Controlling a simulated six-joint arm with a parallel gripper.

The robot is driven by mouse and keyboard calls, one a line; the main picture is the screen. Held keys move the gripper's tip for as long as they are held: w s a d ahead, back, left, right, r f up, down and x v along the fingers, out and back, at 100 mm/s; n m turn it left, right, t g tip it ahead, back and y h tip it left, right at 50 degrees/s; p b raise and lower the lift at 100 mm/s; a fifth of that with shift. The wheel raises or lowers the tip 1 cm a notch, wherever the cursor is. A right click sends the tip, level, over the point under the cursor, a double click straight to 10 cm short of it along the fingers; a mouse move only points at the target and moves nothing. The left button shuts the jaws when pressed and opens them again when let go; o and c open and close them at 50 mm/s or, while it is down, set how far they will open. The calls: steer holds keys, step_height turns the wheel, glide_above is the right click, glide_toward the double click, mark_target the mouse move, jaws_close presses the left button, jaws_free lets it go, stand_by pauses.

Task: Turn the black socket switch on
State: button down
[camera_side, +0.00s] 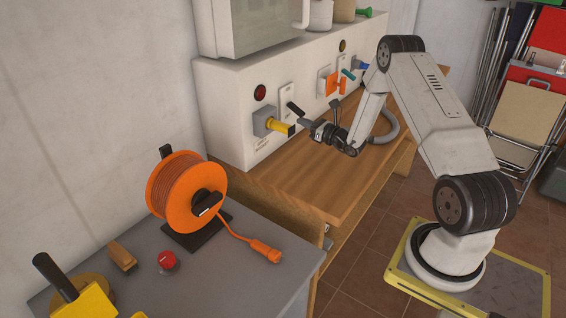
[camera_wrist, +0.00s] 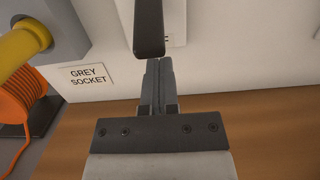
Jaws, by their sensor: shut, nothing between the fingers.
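A black switch lever (camera_side: 295,108) sticks out from a white plate (camera_side: 286,97) on the white panel. It also shows in the wrist view (camera_wrist: 148,28), directly in front of my fingertips. My gripper (camera_side: 303,121) is shut and empty, just below the lever's end, with its tips (camera_wrist: 158,62) very near it. I cannot tell whether they touch. The lever's own label is not readable, so I cannot tell which socket it serves. A label reading "GREY SOCKET" (camera_wrist: 88,76) is left of my fingers, under the grey socket (camera_wrist: 66,32) holding a yellow plug (camera_wrist: 25,42).
A red lamp (camera_side: 260,93) sits above the grey socket. An orange plug (camera_side: 335,84) and a blue one (camera_side: 359,64) are farther along the panel. The wooden bench (camera_side: 310,185) under my gripper is clear. An orange cable reel (camera_side: 187,192) stands on the grey table.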

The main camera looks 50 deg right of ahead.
mark_target(303, 112)
steer(key=shift+s+r, duration=0.15)
steer(key=shift+r, duration=0.1)
steer(key=shift+s+r+g, duration=0.25)
steer(key=shift+r+g, duration=0.2)
steer(key=shift+g, duration=0.25)
stand_by(0.6)
steer(key=shift+s+r+g, duration=0.25)
steer(key=shift+r+g, duration=0.35)
steer(key=shift+g, duration=0.3)
steer(key=shift+s+r+g, duration=0.15)
steer(key=shift+r+g, duration=0.4)
steer(key=shift+g, duration=0.4)
steer(key=shift+s+r+g, duration=0.1)
steer(key=shift+r+g, duration=0.45)
steer(key=shift+g, duration=0.4)
steer(key=shift+r, duration=0.2)
steer(key=shift+r, duration=0.6)
